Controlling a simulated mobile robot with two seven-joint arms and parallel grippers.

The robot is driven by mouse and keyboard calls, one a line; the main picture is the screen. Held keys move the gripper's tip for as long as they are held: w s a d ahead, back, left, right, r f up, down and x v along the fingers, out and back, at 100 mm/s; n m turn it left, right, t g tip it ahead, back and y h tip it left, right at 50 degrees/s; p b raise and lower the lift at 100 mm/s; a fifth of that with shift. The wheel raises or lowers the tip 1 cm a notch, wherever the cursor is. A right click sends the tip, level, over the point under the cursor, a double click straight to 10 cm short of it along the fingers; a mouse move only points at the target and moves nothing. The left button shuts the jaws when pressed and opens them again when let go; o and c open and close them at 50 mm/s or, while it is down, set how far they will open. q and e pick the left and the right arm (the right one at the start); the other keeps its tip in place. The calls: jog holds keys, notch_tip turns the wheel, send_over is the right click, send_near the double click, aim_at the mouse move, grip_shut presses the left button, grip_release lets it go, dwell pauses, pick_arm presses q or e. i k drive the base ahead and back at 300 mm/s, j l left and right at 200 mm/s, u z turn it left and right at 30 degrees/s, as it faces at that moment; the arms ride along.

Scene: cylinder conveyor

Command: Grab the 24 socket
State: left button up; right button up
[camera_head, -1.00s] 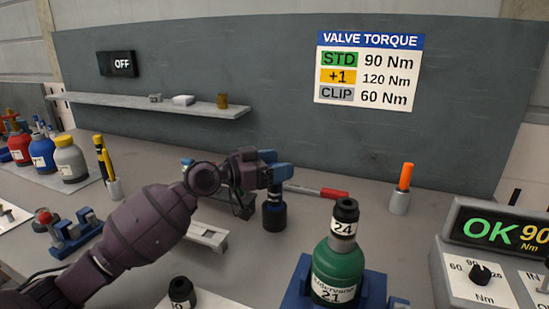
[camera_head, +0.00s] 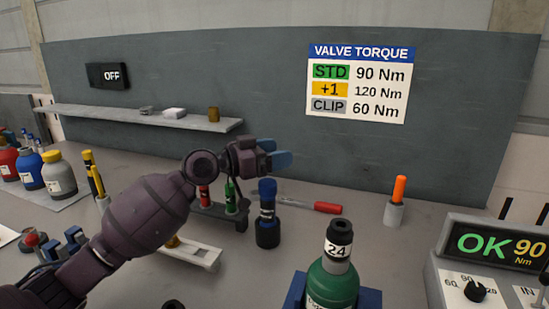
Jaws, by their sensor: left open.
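The 24 socket (camera_head: 339,240) is a black cylinder with a white "24" label. It stands upright on top of the green bottle (camera_head: 330,285), which sits in a blue holder (camera_head: 369,299) at the bottom centre. My left gripper (camera_head: 280,159) has blue fingertips and is open and empty. It is above and to the left of the socket, well apart from it. Below the gripper, a blue-topped tool (camera_head: 267,197) stands upright in a black cup (camera_head: 267,233). My right gripper is not in view.
A black rack (camera_head: 238,223) with red and green tools stands behind my left arm. A red marker (camera_head: 327,208) lies on the table. An orange marker stands in a grey cup (camera_head: 394,213). A torque display (camera_head: 497,245) is at right. Table between the cup and display is clear.

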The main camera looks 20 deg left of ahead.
aim_at(339, 240)
jog(key=k+j, duration=0.25)
jog(key=j, duration=0.15)
jog(key=k+j, duration=0.25)
jog(key=j, duration=0.15)
jog(key=k+j, duration=0.25)
jog(key=j, duration=0.2)
jog(key=k+j, duration=0.3)
jog(key=j, duration=0.1)
